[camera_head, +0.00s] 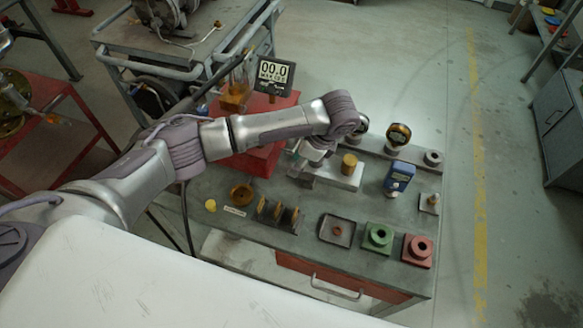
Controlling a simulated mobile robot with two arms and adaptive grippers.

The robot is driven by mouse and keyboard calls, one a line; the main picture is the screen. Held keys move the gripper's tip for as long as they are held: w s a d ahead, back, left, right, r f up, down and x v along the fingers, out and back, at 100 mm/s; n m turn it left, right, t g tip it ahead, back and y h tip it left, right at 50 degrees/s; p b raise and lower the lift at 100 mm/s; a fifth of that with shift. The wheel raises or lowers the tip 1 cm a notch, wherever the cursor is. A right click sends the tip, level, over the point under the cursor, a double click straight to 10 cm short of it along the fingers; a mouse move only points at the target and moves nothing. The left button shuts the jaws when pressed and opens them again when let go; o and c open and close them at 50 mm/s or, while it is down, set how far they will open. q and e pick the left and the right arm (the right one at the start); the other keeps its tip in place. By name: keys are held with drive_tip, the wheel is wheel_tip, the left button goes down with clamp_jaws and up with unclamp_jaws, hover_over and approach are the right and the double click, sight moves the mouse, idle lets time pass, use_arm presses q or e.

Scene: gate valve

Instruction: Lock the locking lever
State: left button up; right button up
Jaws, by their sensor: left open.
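My left arm reaches in from the left across the bench. Its wrist bends down, and my left gripper (303,166) is small, open and partly hidden by the wrist, close to a pale block (338,178). A brass cylinder (349,162) stands on that block, just right of the gripper. I cannot make out the locking lever clearly; it may be hidden by the arm and wrist. I cannot tell whether the fingers touch anything. My right gripper is not in view.
A display (273,73) stands behind.

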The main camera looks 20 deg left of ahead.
sight(300, 176)
use_arm(q)
drive_tip(key=shift+x, duration=2.1)
drive_tip(key=shift+c, duration=0.4)
clamp_jaws()
